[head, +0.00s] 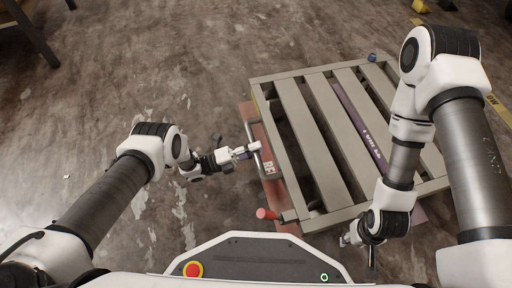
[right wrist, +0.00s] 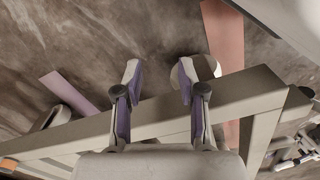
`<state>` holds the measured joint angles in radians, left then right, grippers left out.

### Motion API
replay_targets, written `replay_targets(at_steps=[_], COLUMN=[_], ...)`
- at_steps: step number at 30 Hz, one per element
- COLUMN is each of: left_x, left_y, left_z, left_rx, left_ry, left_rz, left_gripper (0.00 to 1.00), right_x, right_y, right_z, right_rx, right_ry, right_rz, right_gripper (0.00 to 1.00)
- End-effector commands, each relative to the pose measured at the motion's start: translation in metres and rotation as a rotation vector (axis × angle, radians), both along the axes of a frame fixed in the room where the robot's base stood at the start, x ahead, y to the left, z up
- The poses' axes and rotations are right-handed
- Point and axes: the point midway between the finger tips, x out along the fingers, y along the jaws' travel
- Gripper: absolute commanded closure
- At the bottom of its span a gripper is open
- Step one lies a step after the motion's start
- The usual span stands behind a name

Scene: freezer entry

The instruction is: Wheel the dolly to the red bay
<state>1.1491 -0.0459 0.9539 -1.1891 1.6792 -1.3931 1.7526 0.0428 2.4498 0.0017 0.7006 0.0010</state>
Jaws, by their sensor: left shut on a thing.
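The dolly (head: 322,142), a grey-beige slatted platform, stands right of centre in the head view. My left gripper (head: 250,152) is shut on the dolly's handle (head: 262,162), a thin bar on its left side. A red floor strip (head: 257,117) with partly hidden white lettering shows along and under that side. A purple strip (head: 360,125) with white lettering shows between the slats. My right gripper (head: 358,240) is beside the near edge. In the right wrist view its fingers (right wrist: 157,80) are apart over the dolly's frame (right wrist: 240,92), with nothing held between them.
A red-tipped lever (head: 267,214) sticks out at the dolly's near left corner. A blue part (head: 372,57) shows at its far corner. A dark table (head: 25,25) stands far left. Yellow objects lie far right. The worn floor (head: 150,70) left of the dolly is clear.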

Motion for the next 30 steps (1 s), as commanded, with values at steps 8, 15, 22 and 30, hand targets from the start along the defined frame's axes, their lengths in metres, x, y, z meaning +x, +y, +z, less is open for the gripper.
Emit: replay_targets(at_steps=[8, 15, 22, 30], left_x=[0.0, 0.0, -0.004, -0.025], left_y=[0.0, 0.0, 0.015, 0.078], left_z=[0.0, 0.0, -0.004, -0.017], left_rx=[0.001, 0.001, 0.002, 0.003], left_ry=[0.0, 0.0, 0.002, 0.001], left_rz=[-0.001, 0.0, 0.003, 0.003], left_gripper=[0.58, 0.53, 0.53, 0.53], right_x=[0.0, 0.0, 0.0, 0.0], right_y=[0.0, 0.0, 0.0, 0.0], right_z=[0.0, 0.0, 0.0, 0.0], right_rx=[0.0, 0.0, 0.0, 0.0], right_ry=[0.0, 0.0, 0.0, 0.0], right_rz=[0.0, 0.0, 0.0, 0.0], right_gripper=[0.6, 0.6, 0.6, 0.6])
